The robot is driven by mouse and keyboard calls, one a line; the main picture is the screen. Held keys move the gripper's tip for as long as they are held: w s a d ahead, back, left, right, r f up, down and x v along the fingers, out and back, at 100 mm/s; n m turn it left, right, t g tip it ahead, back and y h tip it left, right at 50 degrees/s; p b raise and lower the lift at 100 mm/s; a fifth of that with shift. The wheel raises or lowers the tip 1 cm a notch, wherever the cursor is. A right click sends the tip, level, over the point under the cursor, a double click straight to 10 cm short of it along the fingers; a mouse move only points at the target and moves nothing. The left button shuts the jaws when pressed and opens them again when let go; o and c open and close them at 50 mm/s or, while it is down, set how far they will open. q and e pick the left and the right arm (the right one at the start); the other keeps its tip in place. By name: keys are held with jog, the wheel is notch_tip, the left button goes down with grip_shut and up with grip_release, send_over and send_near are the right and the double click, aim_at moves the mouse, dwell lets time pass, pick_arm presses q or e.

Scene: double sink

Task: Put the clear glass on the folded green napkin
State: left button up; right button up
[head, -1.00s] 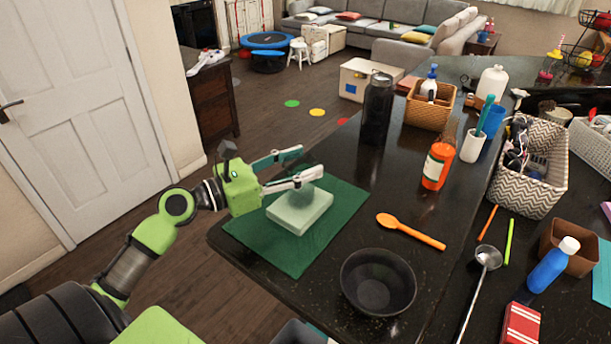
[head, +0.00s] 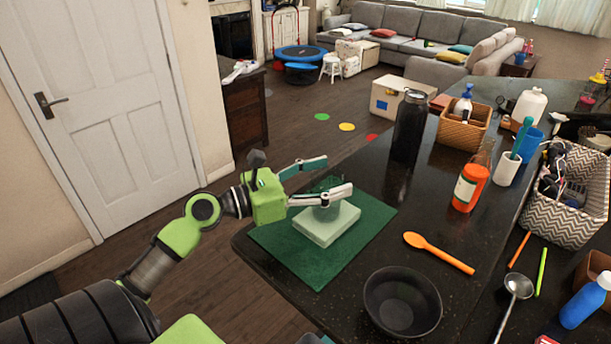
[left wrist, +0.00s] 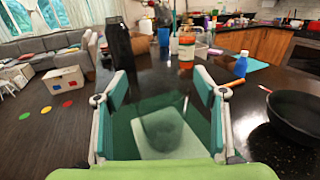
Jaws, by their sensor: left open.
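The clear glass (head: 326,208) stands on the folded green napkin (head: 328,229), a pale green pad. It is faint and see-through, and it also shows in the left wrist view (left wrist: 165,130). The napkin shows under it there too (left wrist: 155,150). My left gripper (head: 338,175) is open, with its two fingers on either side of the glass. In the left wrist view the fingers (left wrist: 160,84) stand wide apart, with visible gaps to the glass.
The napkin lies on a dark green mat (head: 290,262) at the counter's left edge. A black bowl (head: 402,302) and an orange spoon (head: 440,253) lie to the right. A black bottle (head: 408,128) and an orange bottle (head: 470,185) stand behind.

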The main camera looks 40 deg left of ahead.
pick_arm(q)
jog(key=b+v, duration=0.3)
jog(key=v, duration=0.8)
jog(key=shift+s, duration=0.35)
jog(key=shift+a+f, duration=0.1)
